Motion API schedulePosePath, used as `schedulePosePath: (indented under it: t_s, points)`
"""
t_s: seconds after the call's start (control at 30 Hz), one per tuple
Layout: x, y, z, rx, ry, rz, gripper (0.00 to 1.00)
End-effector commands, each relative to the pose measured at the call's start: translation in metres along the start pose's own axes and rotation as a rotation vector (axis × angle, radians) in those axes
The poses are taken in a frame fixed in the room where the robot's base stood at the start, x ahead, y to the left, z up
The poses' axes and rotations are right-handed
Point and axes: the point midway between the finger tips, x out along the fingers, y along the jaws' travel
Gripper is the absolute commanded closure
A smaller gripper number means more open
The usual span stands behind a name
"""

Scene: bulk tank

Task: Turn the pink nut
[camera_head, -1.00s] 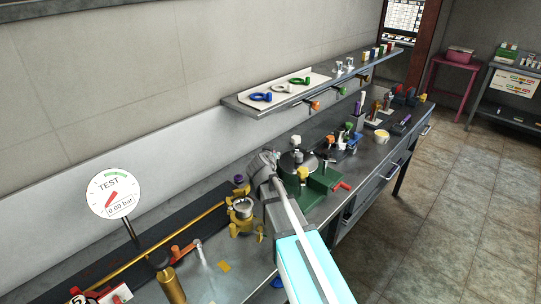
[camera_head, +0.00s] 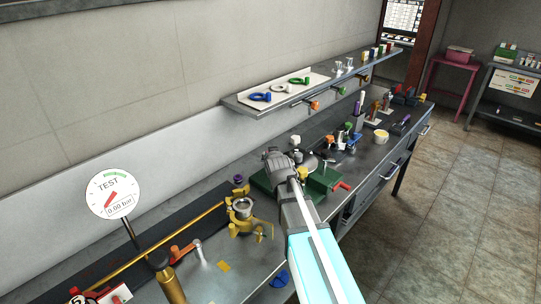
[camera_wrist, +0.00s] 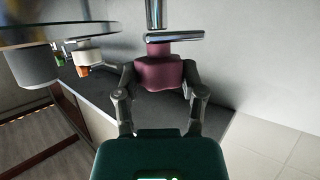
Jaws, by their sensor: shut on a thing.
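The pink nut (camera_wrist: 165,74) is a dark pink block in the upper middle of the wrist view. It sits under a thin metal flange and a shiny vertical rod (camera_wrist: 155,14). My gripper (camera_wrist: 160,80) has one finger on each side of the nut and is shut on it. The nut cannot be made out there, and my arm covers part of the fixture.
A brass clamp (camera_head: 242,210) stands left of my arm. A yellow knob (camera_head: 303,172), a white knob (camera_head: 296,140) and a red handle (camera_head: 342,186) are close by.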

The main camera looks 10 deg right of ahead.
Motion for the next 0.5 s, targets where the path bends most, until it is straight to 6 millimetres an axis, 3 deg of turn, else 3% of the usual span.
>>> schedulePosePath:
  t_s: [0.5]
  points:
    - [-0.0004,0.0007,0.0011,-0.042,-0.004,-0.104,0.96]
